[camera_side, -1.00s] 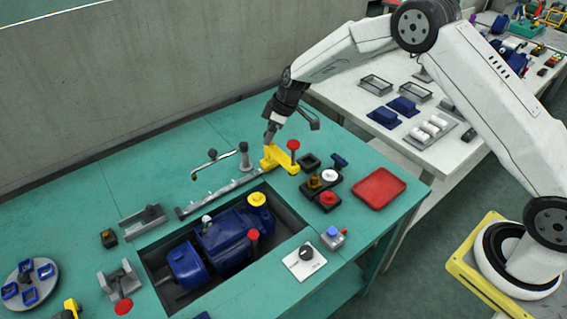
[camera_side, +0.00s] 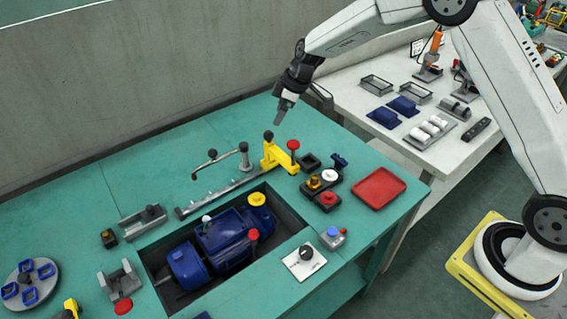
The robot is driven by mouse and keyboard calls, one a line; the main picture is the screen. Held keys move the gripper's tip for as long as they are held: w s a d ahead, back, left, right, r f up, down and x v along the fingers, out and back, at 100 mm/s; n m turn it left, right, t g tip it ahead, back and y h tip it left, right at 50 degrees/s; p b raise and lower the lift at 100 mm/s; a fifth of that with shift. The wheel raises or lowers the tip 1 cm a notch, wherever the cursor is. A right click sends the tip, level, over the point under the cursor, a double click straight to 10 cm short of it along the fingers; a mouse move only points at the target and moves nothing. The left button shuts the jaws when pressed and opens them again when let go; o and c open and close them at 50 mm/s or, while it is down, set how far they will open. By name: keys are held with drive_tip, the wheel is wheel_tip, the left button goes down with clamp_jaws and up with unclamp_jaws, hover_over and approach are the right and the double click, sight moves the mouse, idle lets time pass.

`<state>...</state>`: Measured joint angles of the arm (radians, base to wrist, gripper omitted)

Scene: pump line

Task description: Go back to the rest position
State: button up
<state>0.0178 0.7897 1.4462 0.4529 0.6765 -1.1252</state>
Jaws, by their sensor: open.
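My gripper (camera_side: 281,115) is open and empty. It hangs in the air above the back part of the green bench (camera_side: 80,210), pointing down. Just below it and a little to the left stands a yellow bracket (camera_side: 277,156) with a black knob on top. The gripper is apart from the bracket and touches nothing. The gap between the fingers is too small to make out from this side.
A blue pump (camera_side: 225,235) sits in the bench recess. A red tray (camera_side: 379,188) lies at the bench's right end. A thin curved lever (camera_side: 215,160) stands left of the bracket. A white table (camera_side: 440,155) behind holds blue blocks and white rolls.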

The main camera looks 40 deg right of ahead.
drive_tip(key=s+d+r+m+h, duration=0.1)
drive_tip(key=s+m, duration=0.3)
drive_tip(key=s, duration=1.1)
drive_tip(key=s+d+r+m+h, duration=0.1)
drive_tip(key=s+m, duration=0.4)
drive_tip(key=s, duration=1)
drive_tip(key=shift+d+r+g+h, duration=0.15)
drive_tip(key=shift+d+g+h, duration=0.15)
drive_tip(key=shift+d+h, duration=0.45)
drive_tip(key=shift+d, duration=0.15)
